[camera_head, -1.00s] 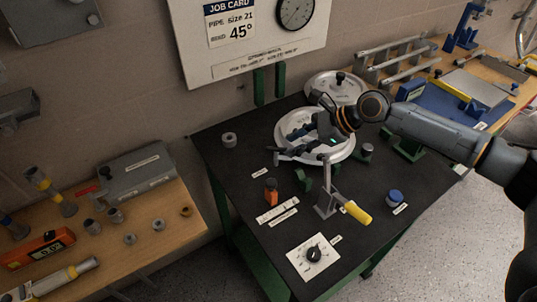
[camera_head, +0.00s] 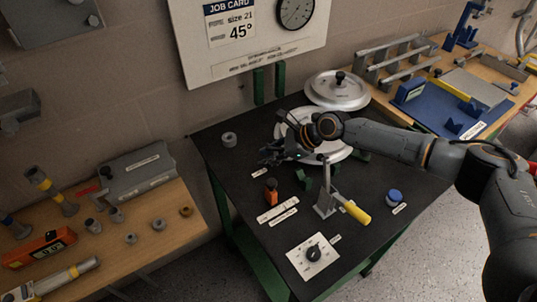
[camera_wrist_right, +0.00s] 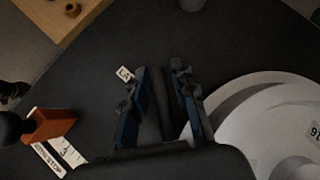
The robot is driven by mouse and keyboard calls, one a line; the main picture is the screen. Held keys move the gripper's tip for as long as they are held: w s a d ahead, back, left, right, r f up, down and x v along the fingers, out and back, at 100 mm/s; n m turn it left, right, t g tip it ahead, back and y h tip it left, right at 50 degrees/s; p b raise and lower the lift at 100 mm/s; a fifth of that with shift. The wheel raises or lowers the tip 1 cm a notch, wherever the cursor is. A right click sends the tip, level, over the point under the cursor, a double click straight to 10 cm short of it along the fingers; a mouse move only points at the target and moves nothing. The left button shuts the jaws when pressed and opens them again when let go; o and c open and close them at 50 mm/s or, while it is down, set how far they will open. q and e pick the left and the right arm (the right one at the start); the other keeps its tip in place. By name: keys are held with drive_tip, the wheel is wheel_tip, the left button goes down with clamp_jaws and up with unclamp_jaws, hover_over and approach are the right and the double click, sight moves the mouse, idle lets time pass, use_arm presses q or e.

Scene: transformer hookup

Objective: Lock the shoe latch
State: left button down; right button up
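My right gripper (camera_head: 272,153) hangs over the black bench (camera_head: 235,165), at the left side of the large round pale wheel (camera_head: 338,154). In the right wrist view its fingers (camera_wrist_right: 160,100) are apart, with a dark strip between them that I cannot identify. An orange block with a dark knob (camera_head: 271,191) stands on the bench in front of the gripper; the wrist view shows it at left (camera_wrist_right: 48,125). Green blocks (camera_head: 305,180) and a grey post with a yellow-handled lever (camera_head: 325,200) stand nearer the front. I cannot tell which part is the shoe latch. My left gripper is out of view.
A second pale wheel with a dark knob (camera_head: 337,90) lies behind. A grey ring (camera_head: 229,139), a blue-capped knob (camera_head: 394,196) and a dial plate (camera_head: 313,256) are on the bench. The bench's left part is mostly clear. My right arm crosses the bench's right side.

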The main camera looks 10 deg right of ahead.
clamp_jaws()
drive_tip(key=shift+s+a+r+n+g+p, duration=0.15)
drive_tip(key=shift+n+g+p, duration=0.3)
drive_tip(key=shift+p, duration=0.55)
drive_tip(key=shift+n+g+y+p, duration=0.3)
drive_tip(key=shift+n+g+p, duration=0.1)
drive_tip(key=shift+n, duration=0.15)
drive_tip(key=shift+s+n+g, duration=0.1)
drive_tip(key=shift+n+g, duration=0.15)
drive_tip(key=shift+n, duration=0.05)
drive_tip(key=shift+s+f+n+g+b, duration=0.1)
drive_tip(key=shift+f+n+g+b, duration=0.2)
drive_tip(key=shift+n+g+b, duration=0.3)
drive_tip(key=shift+s+r+n+g+b, duration=0.1)
drive_tip(key=shift+s+n+g+b, duration=0.1)
drive_tip(key=shift+n+g+b, duration=0.6)
drive_tip(key=shift+s+n+g+b, duration=0.25)
drive_tip(key=shift+n+g, duration=0.25)
drive_tip(key=shift+n, duration=0.6)
